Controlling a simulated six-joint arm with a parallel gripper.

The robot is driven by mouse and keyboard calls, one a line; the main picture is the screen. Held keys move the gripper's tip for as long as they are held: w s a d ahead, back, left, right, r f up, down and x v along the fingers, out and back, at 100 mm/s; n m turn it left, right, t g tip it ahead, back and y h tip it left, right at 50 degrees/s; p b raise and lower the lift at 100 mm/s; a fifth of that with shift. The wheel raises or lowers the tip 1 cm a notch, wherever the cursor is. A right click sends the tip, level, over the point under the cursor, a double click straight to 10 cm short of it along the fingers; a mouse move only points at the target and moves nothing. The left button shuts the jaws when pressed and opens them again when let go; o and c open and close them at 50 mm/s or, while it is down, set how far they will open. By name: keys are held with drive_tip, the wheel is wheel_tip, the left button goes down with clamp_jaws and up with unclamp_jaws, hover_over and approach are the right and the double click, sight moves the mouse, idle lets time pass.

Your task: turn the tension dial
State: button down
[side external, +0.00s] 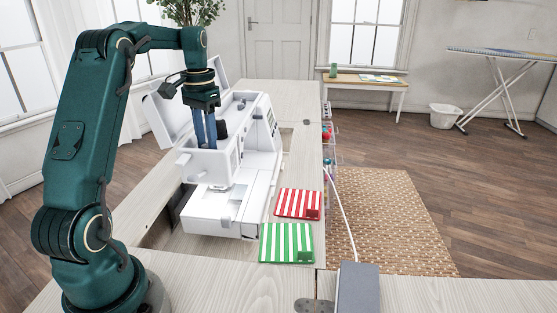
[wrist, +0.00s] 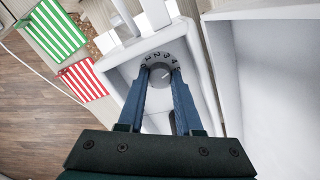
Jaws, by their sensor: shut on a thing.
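The tension dial (wrist: 159,73) is a round grey knob with numbers around its far edge, set in a recess on top of the white sewing machine (side external: 258,140). My gripper (wrist: 160,78) points down with its two blue fingers on either side of the dial, shut on it. In the side external view my gripper (side external: 204,146) reaches down to the top of the machine, and the dial is hidden there behind the machine's body.
A red striped cloth (side external: 298,203) and a green striped cloth (side external: 286,243) lie on the cabinet top (side external: 245,259) right of the machine. The machine's raised white lid (side external: 168,120) stands close beside my gripper. A grey block (side external: 358,288) is at the front.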

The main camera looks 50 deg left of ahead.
drive_tip(key=shift+n, duration=2.8)
drive_tip(key=c, duration=0.6)
unclamp_jaws()
drive_tip(key=shift+r, duration=2.55)
drive_tip(key=shift+w+d, duration=0.1)
